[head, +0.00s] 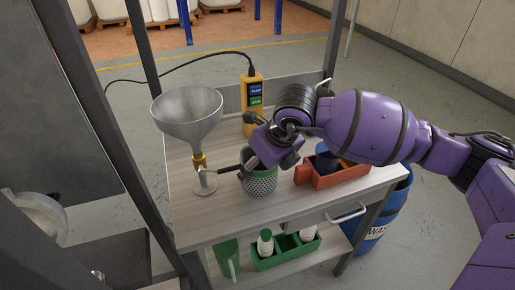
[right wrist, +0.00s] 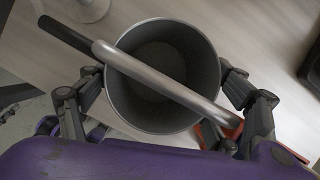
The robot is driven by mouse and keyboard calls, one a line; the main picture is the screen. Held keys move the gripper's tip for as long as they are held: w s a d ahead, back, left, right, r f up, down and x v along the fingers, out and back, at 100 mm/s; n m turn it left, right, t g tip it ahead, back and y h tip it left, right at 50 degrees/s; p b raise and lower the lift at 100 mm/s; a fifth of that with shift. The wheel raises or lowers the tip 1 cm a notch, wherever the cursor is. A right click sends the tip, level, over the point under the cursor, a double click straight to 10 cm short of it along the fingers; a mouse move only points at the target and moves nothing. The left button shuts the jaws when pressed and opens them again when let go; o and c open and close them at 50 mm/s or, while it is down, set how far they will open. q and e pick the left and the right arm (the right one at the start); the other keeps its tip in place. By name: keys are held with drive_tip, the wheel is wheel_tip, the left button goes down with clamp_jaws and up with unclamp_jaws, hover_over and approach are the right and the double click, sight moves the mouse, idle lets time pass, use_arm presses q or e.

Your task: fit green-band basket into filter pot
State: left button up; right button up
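The green-band basket (head: 259,185) is a perforated metal cup on the table. In the right wrist view I look into its round grey mouth (right wrist: 150,113). A metal bar (right wrist: 165,82) with a dark end crosses above the mouth; I cannot tell what it is fixed to. My right gripper (head: 272,150) is at the basket's top, its fingers spread wide on either side of the mouth (right wrist: 160,78), with no clear grip on it. A steel funnel-shaped vessel (head: 188,115) with a brass outlet stands left of the basket; I cannot tell whether it is the filter pot. My left gripper is out of view.
A yellow control box (head: 253,100) with a cable stands behind the basket. A red-orange holder (head: 345,178) with a blue item is at right. A green jug (head: 228,258) and green caddy (head: 285,255) with white bottles are on the lower shelf. A blue drum (head: 392,212) stands at right.

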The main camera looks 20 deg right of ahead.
drive_tip(key=c, duration=0.8)
drive_tip(key=shift+c, duration=0.3)
drive_tip(key=shift+s, duration=0.1)
